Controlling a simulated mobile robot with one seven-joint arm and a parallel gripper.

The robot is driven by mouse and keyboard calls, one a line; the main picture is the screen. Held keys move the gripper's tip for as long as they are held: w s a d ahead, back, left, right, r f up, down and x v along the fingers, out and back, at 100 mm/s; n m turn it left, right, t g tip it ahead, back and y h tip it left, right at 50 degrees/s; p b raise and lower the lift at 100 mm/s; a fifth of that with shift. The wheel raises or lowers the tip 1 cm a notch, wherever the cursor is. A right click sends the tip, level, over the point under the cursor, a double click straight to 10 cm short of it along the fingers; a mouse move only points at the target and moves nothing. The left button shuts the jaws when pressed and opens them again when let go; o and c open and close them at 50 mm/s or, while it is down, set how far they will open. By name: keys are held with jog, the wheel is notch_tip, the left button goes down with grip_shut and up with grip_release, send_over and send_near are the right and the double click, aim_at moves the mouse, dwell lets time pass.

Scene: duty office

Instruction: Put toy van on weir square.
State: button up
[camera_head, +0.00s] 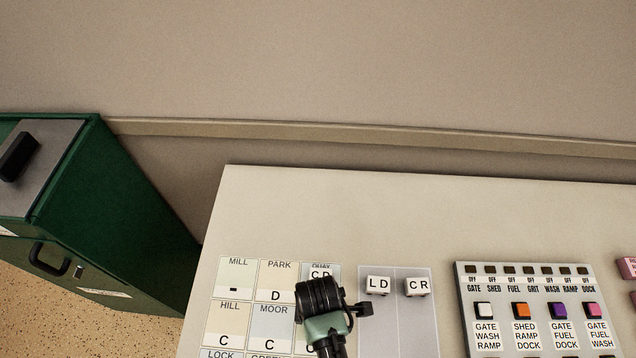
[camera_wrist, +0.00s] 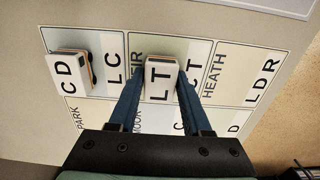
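No thing in view can be told as a toy van by shape; the movable pieces are small white lettered blocks. In the wrist view, a white block marked LT (camera_wrist: 160,80) is between the two blue fingers of my gripper (camera_wrist: 161,76). The fingers look close against its sides. It is over the square whose name ends in IR (camera_wrist: 136,64), likely the weir square, partly hidden. Whether the block touches the board cannot be told. In the head view, my gripper (camera_head: 325,345) hides this square and the block.
A block marked CD (camera_wrist: 68,78) is on the neighbouring quay square (camera_head: 322,267). Blocks LD (camera_head: 378,286) and CR (camera_head: 418,287) are on a grey panel (camera_head: 395,330) to the right. A button panel (camera_head: 540,290) is farther right. A green cabinet (camera_head: 110,220) stands left of the table.

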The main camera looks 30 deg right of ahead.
jog(key=o, duration=0.3)
jog(key=shift+o, duration=0.2)
jog(key=shift+r, duration=0.1)
notch_tip(320, 180, up, 12)
jog(key=shift+p, duration=0.4)
jog(key=shift+w+r, duration=0.1)
jog(key=shift+r, duration=0.05)
